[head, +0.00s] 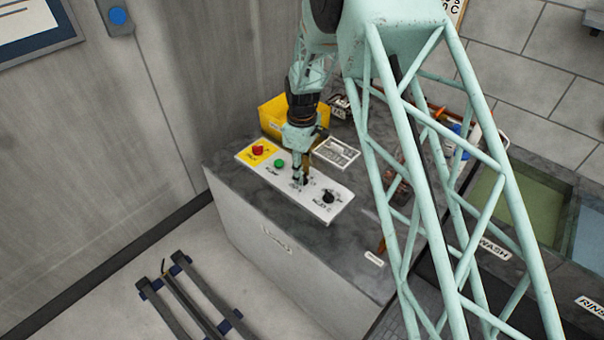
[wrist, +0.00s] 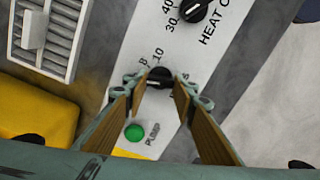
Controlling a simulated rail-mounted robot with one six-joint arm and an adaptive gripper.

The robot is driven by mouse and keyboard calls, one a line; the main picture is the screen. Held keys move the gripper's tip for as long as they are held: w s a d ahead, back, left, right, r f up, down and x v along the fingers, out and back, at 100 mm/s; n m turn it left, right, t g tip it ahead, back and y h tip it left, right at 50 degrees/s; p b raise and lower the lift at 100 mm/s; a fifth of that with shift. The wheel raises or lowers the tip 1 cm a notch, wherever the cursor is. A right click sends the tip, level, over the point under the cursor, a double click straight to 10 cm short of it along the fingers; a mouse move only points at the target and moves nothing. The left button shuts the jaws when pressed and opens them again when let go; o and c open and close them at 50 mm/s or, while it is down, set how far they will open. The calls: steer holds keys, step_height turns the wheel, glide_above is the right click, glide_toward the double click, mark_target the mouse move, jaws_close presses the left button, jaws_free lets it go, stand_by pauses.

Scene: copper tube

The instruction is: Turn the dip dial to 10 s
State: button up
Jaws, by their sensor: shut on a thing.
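The dip dial (wrist: 158,77) is a small black knob on the white control panel (wrist: 112,98). The numbers 8 and 10 show beside it in the wrist view. My gripper (wrist: 160,84) has its two fingers on either side of the dial and is shut on it. The fingers cover part of its lettering, and I cannot tell which number its pointer faces. In the head view my gripper (head: 301,180) reaches down onto the panel (head: 331,213) and mostly hides the dial.
The heat dial (wrist: 194,11) sits farther along the panel. A green pump button (wrist: 134,132) and a red button (head: 258,150) are on the other side. A yellow bin (head: 272,116) and a white slotted tray (head: 336,153) stand behind the panel on the grey counter.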

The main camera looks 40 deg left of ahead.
steer(key=m, duration=0.3)
steer(key=shift+m, duration=0.3)
steer(key=m, duration=0.3)
steer(key=shift+w+m+p, duration=0.1)
steer(key=shift+m+p, duration=0.25)
steer(key=shift+m, duration=0.05)
steer(key=m, duration=0.3)
steer(key=shift+m, duration=2.4)
steer(key=o, duration=0.9)
steer(key=shift+d, duration=0.1)
steer(key=shift+r, duration=0.1)
